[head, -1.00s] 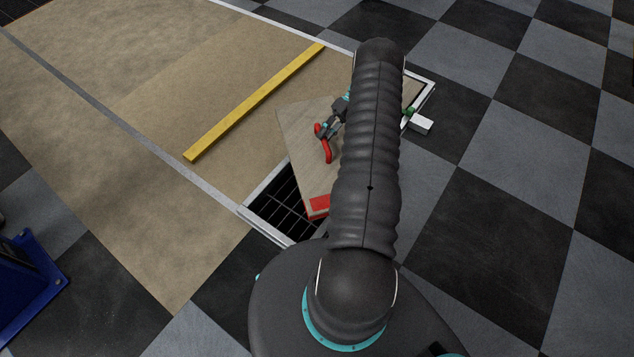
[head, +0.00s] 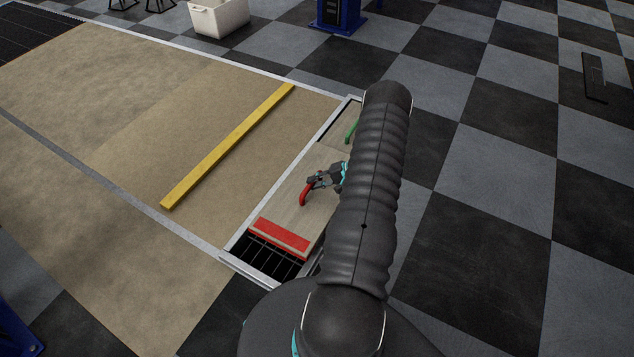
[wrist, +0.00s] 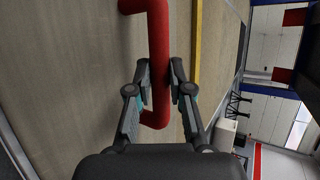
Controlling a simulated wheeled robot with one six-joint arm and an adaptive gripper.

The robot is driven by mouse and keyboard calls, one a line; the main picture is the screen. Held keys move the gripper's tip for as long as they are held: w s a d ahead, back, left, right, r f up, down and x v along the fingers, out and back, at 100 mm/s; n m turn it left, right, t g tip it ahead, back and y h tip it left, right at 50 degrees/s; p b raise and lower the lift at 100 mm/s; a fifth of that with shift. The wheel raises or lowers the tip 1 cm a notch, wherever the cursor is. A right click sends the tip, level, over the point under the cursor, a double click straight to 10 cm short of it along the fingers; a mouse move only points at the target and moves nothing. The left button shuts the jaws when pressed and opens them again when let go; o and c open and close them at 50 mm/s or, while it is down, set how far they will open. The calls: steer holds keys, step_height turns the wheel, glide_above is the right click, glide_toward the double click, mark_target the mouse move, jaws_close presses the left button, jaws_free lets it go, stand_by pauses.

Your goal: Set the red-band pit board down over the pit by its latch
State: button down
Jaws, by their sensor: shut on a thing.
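The red-band pit board (head: 298,205) is a pale wooden panel with a red band across its near end. It lies over or just above the pit (head: 268,257), roughly lined up with the pit frame; whether it touches the frame I cannot tell. My gripper (head: 318,182) is shut on the board's red handle, and the red handle (wrist: 158,70) also shows between the fingers (wrist: 158,85) in the wrist view. The dark barred pit opening shows at the board's near end. The latch is not clearly seen; my arm covers the board's right side.
A second board with a green handle (head: 352,130) lies at the far end of the pit frame. A yellow bar (head: 230,145) lies on the tan floor to the left. A white bin (head: 218,18) and a blue stand (head: 337,14) are far back.

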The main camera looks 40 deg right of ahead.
mark_target(296, 201)
steer(key=a+f, duration=0.1)
steer(key=a, duration=0.1)
steer(key=a+f, duration=0.2)
steer(key=a, duration=0.1)
steer(key=a+f, duration=0.1)
steer(key=a, duration=0.1)
steer(key=shift+w+a+f+p, duration=0.25)
steer(key=shift+a+p, duration=0.05)
steer(key=shift+a, duration=0.1)
steer(key=shift+f, duration=2)
steer(key=c, duration=1.1)
jaws_free()
steer(key=shift+f, duration=0.1)
steer(key=shift+o, duration=0.2)
steer(key=shift+s, duration=0.1)
